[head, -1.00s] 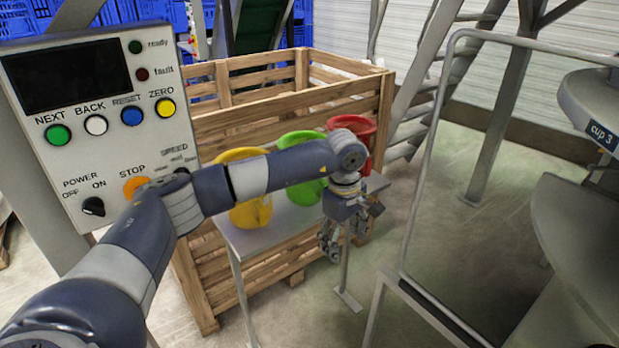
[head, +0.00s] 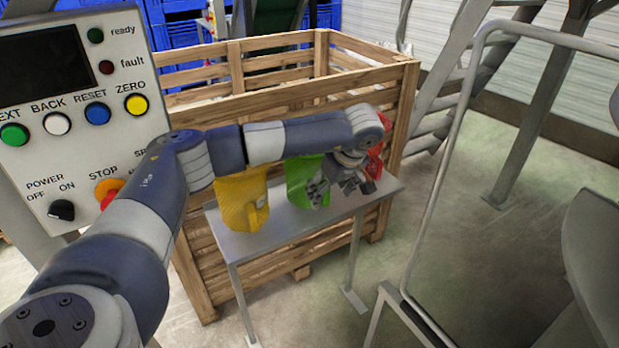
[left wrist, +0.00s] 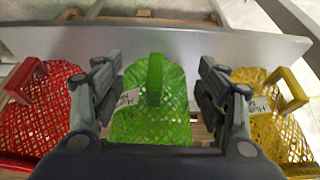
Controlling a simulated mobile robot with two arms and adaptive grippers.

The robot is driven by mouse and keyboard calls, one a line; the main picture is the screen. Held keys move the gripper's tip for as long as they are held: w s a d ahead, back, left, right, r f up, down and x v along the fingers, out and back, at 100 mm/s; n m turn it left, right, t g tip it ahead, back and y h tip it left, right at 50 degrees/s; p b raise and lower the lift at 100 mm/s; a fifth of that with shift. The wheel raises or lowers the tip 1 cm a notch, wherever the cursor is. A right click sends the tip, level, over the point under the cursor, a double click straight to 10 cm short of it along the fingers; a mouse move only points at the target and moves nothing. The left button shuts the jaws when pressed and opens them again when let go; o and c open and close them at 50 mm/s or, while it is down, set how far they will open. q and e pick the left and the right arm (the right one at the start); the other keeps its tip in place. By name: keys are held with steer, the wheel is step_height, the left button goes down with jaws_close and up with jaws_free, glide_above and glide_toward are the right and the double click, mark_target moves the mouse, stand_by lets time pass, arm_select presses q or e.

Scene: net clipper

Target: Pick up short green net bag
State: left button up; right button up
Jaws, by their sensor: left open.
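The short green net bag (head: 297,183) is between the yellow bag and the red bag at the narrow grey table. In the left wrist view the green net bag (left wrist: 150,118) shows its mesh and an upright green strip, between my two fingers. My left gripper (head: 334,186) is open beside the green bag and hides part of it in the head view. The left wrist view shows both fingers of the left gripper (left wrist: 163,88) apart, one on each side of the bag. I cannot tell whether they touch it. My right gripper is not in view.
A yellow net bag (head: 242,200) and a partly hidden red net bag (head: 375,163) flank the green one. The grey table (head: 228,243) stands before a wooden crate (head: 210,285). A control panel (head: 75,150) is at left, a metal rail (head: 437,190) at right.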

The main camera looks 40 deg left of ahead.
mark_target(327, 196)
arm_select(q)
steer(key=shift+w+a+f, duration=0.1)
steer(key=shift+f, duration=0.2)
steer(key=x, duration=0.3)
steer(key=p+x, duration=0.1)
steer(key=x, duration=0.1)
steer(key=shift+w+a, duration=0.1)
steer(key=shift+w, duration=0.15)
steer(key=shift+c, duration=0.8)
steer(key=c, duration=0.9)
jaws_close()
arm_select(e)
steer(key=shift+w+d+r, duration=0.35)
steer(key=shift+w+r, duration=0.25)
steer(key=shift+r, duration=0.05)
